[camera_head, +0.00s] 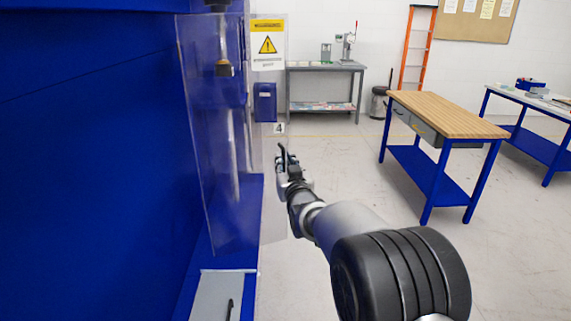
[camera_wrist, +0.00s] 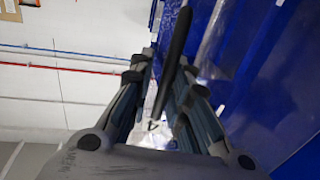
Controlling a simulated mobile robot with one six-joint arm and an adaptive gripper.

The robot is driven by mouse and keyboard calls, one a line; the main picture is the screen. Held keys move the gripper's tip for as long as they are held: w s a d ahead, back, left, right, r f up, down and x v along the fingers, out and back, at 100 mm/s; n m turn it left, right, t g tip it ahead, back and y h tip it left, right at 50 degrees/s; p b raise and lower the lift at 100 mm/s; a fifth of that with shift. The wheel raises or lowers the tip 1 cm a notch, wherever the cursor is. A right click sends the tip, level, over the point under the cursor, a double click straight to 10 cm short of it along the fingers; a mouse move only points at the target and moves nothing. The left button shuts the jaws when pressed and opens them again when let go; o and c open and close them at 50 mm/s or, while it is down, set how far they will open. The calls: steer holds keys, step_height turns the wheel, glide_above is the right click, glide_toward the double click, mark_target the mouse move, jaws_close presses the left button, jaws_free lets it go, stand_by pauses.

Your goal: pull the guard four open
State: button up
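Guard four is a clear panel (camera_head: 268,95) on the blue machine in the head view. It carries a yellow warning sign (camera_head: 268,45) and a small label "4" (camera_head: 279,128). A black bar handle (camera_head: 283,156) stands at its right edge. My gripper (camera_head: 285,172) is at this handle. In the wrist view the dark handle (camera_wrist: 178,38) runs between the fingers of my gripper (camera_wrist: 164,64). The fingers look apart, with a gap left of the bar; contact on the right finger is unclear. The panel's full outline is hard to see.
The blue machine wall (camera_head: 90,150) fills the left, with a grey plate (camera_head: 222,295) low down. A wooden-topped workbench (camera_head: 445,112) stands at the right. A grey table (camera_head: 325,67) and an orange ladder (camera_head: 417,50) are at the back. The floor between is clear.

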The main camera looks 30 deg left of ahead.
steer(key=shift+s, duration=0.1)
steer(key=shift+s+d, duration=0.15)
steer(key=shift+s, duration=0.05)
steer(key=v, duration=1.1)
steer(key=shift+d, duration=0.2)
